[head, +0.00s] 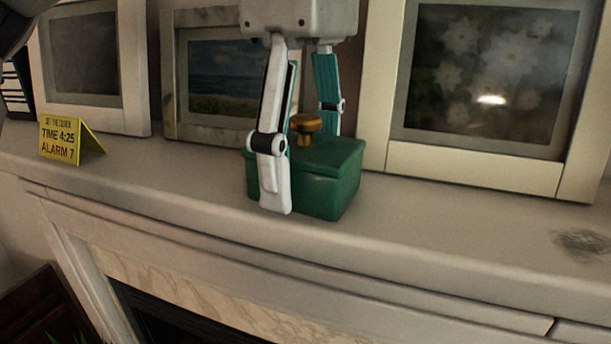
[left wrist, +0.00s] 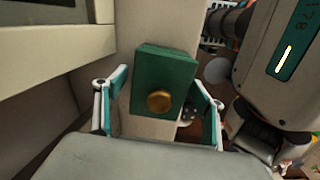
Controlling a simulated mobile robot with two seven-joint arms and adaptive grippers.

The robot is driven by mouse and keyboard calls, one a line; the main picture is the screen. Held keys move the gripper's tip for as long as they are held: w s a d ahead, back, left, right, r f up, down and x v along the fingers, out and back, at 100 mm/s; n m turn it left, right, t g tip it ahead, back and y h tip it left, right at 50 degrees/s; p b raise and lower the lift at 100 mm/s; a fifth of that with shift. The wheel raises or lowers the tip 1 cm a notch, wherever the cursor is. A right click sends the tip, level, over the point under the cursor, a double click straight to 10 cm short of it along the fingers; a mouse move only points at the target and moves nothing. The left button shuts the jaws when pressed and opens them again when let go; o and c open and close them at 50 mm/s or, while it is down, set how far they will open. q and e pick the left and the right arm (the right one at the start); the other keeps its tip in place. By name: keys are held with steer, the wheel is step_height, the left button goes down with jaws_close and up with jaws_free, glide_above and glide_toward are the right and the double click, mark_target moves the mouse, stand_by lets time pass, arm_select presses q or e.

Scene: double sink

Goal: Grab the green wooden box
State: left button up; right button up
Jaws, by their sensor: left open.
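The green wooden box (head: 333,185) sits on the mantel shelf, with a brass knob (head: 306,126) on its lid. My left gripper (head: 301,165) points down over it with its fingers spread. The near finger stands in front of the box's front side. The far finger passes behind the lid, and its tip is hidden. In the left wrist view the box (left wrist: 165,62) lies between and beyond the two open fingers (left wrist: 160,100), with the knob facing the camera. I cannot tell whether either finger touches the box. My right gripper is not in view.
The pale mantel shelf (head: 450,227) is narrow, with a front edge and a fireplace below. Framed pictures (head: 215,80) lean behind the box, and a large frame (head: 470,167) stands close at its right. A yellow sign (head: 60,140) stands at left. The shelf's right front is clear.

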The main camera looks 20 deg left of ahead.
arm_select(q)
steer(key=c, duration=1.3)
steer(key=shift+o, duration=0.2)
steer(key=shift+r, duration=0.1)
